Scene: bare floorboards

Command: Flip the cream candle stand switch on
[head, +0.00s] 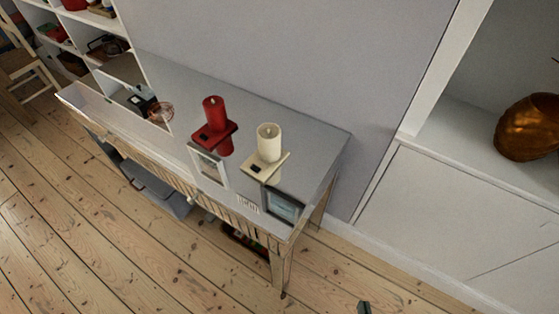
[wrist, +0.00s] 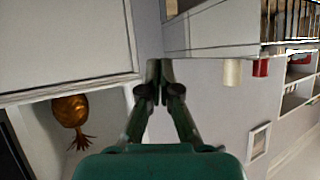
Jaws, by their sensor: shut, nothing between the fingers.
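The cream candle stand (head: 264,167) is on the grey-topped side table, with a cream candle (head: 269,142) upright on it and a small dark switch (head: 257,168) on its front part. I cannot tell the switch's position. In the wrist view, which is turned over, the cream candle (wrist: 232,72) is right of my gripper (wrist: 160,65); the switch cannot be made out. My gripper is shut and empty, well apart from the stand. Only a small dark tip, apparently of my gripper, shows at the head view's bottom edge.
A red candle stand (head: 213,136) with a red candle (head: 214,112) is just left of the cream one. Two picture frames (head: 283,205) (head: 208,166) stand in front of the stands. A copper vase (head: 528,127) sits on the right shelf. Floorboards (head: 150,250) in front are clear.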

